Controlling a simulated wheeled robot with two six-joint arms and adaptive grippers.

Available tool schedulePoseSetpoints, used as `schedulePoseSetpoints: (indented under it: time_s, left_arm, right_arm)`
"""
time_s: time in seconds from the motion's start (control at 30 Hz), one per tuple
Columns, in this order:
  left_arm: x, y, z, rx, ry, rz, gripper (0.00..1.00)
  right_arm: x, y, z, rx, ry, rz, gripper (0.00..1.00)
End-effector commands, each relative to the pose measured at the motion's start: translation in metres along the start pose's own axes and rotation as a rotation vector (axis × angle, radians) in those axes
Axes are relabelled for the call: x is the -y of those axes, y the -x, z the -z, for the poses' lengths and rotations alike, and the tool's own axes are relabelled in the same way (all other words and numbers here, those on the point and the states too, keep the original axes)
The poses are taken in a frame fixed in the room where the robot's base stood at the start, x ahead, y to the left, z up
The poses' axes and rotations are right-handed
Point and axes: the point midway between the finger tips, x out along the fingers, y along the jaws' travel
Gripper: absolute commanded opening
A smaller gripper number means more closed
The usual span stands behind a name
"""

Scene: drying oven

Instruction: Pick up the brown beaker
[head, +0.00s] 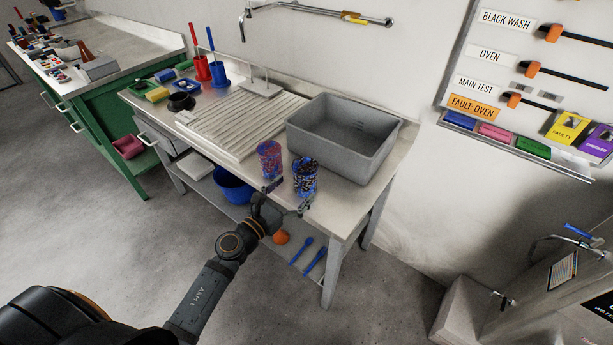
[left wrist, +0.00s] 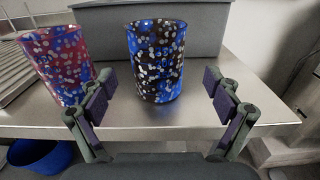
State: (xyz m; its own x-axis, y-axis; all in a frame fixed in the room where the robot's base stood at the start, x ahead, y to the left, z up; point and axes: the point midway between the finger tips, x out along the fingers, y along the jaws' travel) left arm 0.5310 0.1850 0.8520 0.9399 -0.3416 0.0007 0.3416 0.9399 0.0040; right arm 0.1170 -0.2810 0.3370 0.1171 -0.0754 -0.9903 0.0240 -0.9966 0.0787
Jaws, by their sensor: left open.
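The brown beaker (head: 305,178) is dark brown with blue and white speckles. It stands upright on the metal table (head: 345,208) near its front edge. In the left wrist view the brown beaker (left wrist: 156,62) stands beyond and between my open fingers, with space on both sides. My left gripper (head: 290,198) is open and empty at the table's front edge, just short of the beaker; it also shows in the left wrist view (left wrist: 159,88). A red and blue speckled beaker (head: 269,160) stands to the left, close to my left finger in the left wrist view (left wrist: 62,64). My right gripper is not in view.
A grey sink basin (head: 345,135) stands right behind the beakers. A ribbed drainboard (head: 235,122) lies to the left. A blue bowl (head: 233,184) and blue utensils (head: 302,252) are on the lower shelf. Floor in front is clear.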

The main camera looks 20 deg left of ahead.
Motion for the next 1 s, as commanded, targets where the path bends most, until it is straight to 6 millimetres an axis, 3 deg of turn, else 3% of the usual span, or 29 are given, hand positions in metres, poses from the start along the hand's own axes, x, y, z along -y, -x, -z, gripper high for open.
schedulePoseSetpoints:
  time_s: [0.27,0.53,0.8,1.0]
  left_arm:
    - [0.0,-0.017,0.0,0.0,0.003,0.001,0.9]
    - [-0.003,-0.059,0.002,0.0,0.004,0.0,0.9]
    - [-0.003,-0.063,0.003,-0.002,0.003,0.001,0.9]
    - [-0.003,-0.063,0.003,-0.002,0.003,0.001,0.63]
  right_arm:
    - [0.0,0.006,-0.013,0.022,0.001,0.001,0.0]
    - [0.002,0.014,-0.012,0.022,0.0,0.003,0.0]
    - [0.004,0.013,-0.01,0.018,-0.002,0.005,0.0]
    - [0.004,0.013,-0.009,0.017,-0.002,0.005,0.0]
